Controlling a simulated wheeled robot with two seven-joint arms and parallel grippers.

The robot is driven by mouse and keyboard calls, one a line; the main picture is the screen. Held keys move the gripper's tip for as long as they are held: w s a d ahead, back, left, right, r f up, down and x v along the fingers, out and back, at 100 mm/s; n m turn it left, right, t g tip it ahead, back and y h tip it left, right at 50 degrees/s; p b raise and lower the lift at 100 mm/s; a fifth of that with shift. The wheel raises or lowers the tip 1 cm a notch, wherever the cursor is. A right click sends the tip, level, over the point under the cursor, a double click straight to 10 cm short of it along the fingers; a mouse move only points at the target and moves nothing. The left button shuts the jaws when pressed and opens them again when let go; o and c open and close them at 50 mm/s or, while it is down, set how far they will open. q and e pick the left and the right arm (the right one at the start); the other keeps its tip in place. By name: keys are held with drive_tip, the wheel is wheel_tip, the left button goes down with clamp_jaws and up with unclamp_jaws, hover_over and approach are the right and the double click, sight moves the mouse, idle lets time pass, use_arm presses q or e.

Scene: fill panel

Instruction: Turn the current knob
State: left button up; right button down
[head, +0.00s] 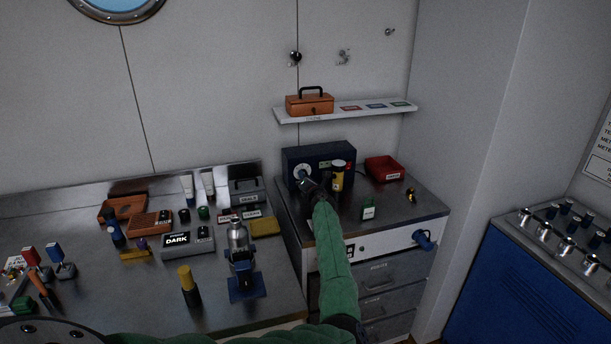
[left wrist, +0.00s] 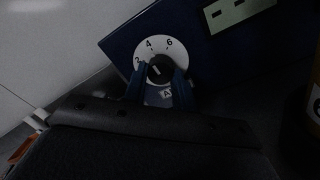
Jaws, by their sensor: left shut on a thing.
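The current knob (left wrist: 159,69) is a black knob on a white round dial (left wrist: 166,44) marked 2, 4, 6, with an "A" label below it. It sits on the front of a dark blue box (head: 325,160) on the metal counter. In the left wrist view the knob's white pointer line points up and slightly left. My left gripper (head: 304,181) reaches the dial from the front. Its two blue fingers are shut on the knob, one on each side. In the head view the gripper hides the knob and part of the dial. My right gripper is not in view.
A yellow-and-black cylinder (head: 337,177) stands close right of my gripper. A shelf (head: 347,112) with an orange toolbox (head: 309,104) hangs above. The left bench (head: 90,268) holds many items.

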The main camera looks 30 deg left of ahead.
use_arm(q)
drive_tip(key=m+p, duration=0.3)
drive_tip(key=m, duration=0.2)
drive_tip(key=shift+r+m, duration=0.1)
drive_tip(key=shift+m, duration=0.3)
drive_tip(key=m+p, duration=0.1)
drive_tip(key=m, duration=0.2)
drive_tip(key=shift+p, duration=0.4)
drive_tip(key=shift+m+p, duration=0.45)
drive_tip(key=shift+m, duration=0.65)
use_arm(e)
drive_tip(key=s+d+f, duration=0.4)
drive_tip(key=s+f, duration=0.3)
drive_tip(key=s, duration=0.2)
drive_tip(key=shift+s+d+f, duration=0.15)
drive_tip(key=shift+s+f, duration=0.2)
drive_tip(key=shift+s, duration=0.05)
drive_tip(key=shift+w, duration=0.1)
use_arm(q)
drive_tip(key=o, duration=1)
drive_tip(key=shift+d, duration=0.1)
drive_tip(key=shift+c, duration=0.2)
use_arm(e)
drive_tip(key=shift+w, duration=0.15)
